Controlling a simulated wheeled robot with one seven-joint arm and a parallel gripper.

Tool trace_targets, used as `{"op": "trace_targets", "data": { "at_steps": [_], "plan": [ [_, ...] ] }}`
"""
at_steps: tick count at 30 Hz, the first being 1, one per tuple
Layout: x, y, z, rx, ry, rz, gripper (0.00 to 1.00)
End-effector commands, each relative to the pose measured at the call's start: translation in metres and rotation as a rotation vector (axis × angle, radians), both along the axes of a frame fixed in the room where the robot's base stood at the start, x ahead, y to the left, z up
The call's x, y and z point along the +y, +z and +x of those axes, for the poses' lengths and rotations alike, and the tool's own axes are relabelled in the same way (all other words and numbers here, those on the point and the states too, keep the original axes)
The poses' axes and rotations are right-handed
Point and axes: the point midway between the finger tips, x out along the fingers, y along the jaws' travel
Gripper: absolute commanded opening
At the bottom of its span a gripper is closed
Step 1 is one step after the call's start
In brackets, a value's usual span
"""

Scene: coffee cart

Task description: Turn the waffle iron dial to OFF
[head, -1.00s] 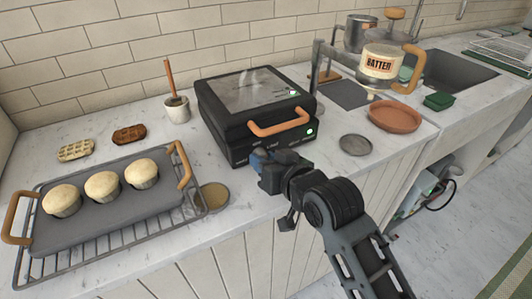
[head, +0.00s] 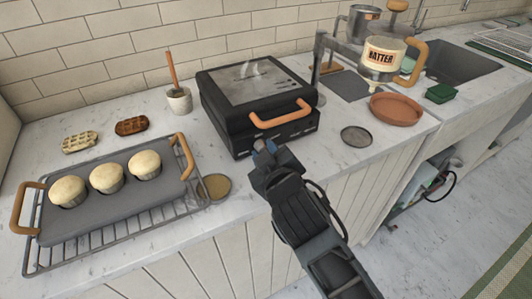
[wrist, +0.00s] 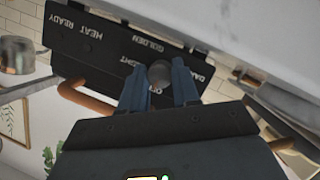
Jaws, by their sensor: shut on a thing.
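The black waffle iron (head: 262,100) stands shut on the counter, with an orange handle (head: 282,115) at its front. In the wrist view, its front panel (wrist: 105,45) appears upside down with the words READY, HEAT, GOLDEN and DARK, and other words partly hidden by my fingers. The round dark dial (wrist: 159,73) sits between my blue fingertips. My gripper (head: 265,147) is at the front face of the iron, below the handle, shut on the dial. In the head view my gripper hides the dial. I cannot make out the dial's pointer.
Left of the iron, a griddle tray (head: 110,208) with muffins sits on a wire rack. A round brown lid (head: 214,187) lies near the counter edge. A grey disc (head: 356,136), a terracotta dish (head: 396,110) and the batter dispenser (head: 383,55) stand to the right.

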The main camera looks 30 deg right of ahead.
Motion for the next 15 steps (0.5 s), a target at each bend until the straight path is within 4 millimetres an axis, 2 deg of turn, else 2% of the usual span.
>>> {"op": "trace_targets", "data": {
  "at_steps": [15],
  "plan": [
    [-0.0016, 0.0001, 0.0002, 0.000, -0.003, -0.053, 0.00]
  ]
}}
